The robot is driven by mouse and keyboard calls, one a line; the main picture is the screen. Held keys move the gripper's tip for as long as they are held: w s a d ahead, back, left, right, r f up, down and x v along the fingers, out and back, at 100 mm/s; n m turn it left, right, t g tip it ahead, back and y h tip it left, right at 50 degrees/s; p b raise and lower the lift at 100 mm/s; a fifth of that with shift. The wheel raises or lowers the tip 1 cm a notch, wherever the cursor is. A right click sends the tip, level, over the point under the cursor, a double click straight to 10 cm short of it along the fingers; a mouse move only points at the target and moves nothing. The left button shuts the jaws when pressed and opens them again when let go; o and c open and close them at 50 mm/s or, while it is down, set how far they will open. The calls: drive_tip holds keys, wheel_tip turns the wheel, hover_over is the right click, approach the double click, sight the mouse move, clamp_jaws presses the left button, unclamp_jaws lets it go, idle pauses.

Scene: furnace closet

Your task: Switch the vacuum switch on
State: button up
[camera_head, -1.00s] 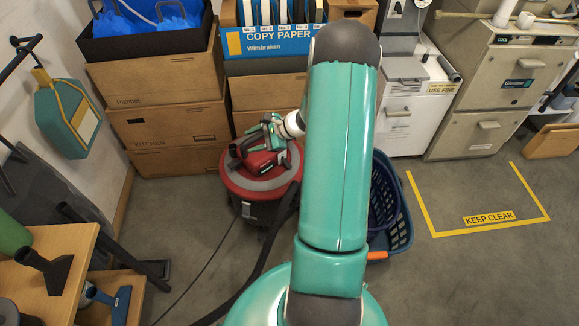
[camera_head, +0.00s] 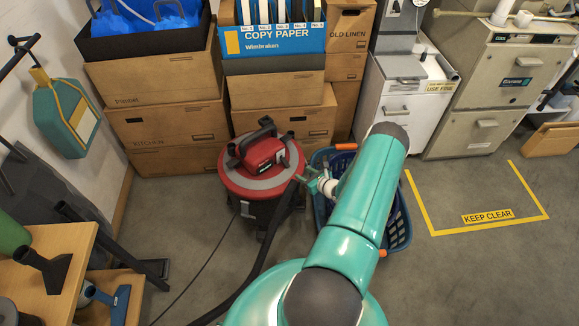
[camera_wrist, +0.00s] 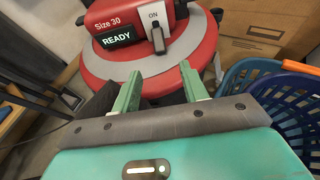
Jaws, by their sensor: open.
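The vacuum (camera_head: 262,184) is a red-topped canister with a dark lower body, standing on the floor in front of the boxes. In the wrist view its red lid (camera_wrist: 115,70) carries a housing marked "Size 30" and "READY". The vacuum switch (camera_wrist: 158,40) is a small grey lever on that housing, just below the word "ON". My gripper (camera_wrist: 160,75) is open and empty, with its two green fingers apart, pointing at the lid below the switch without visibly holding anything. In the head view my gripper (camera_head: 308,180) is just right of the vacuum's lid.
A blue basket (camera_head: 398,232) with orange handles stands right of the vacuum, partly behind my arm. Cardboard boxes (camera_head: 180,125) are stacked behind. A dark hose (camera_head: 258,268) runs along the floor. A wooden shelf (camera_head: 65,265) is at left. The yellow-marked floor (camera_head: 480,190) is clear.

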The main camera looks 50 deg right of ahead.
sight(288, 165)
drive_tip(key=x, duration=1)
drive_tip(key=shift+w+f, duration=0.1)
drive_tip(key=shift+w, duration=0.3)
clamp_jaws()
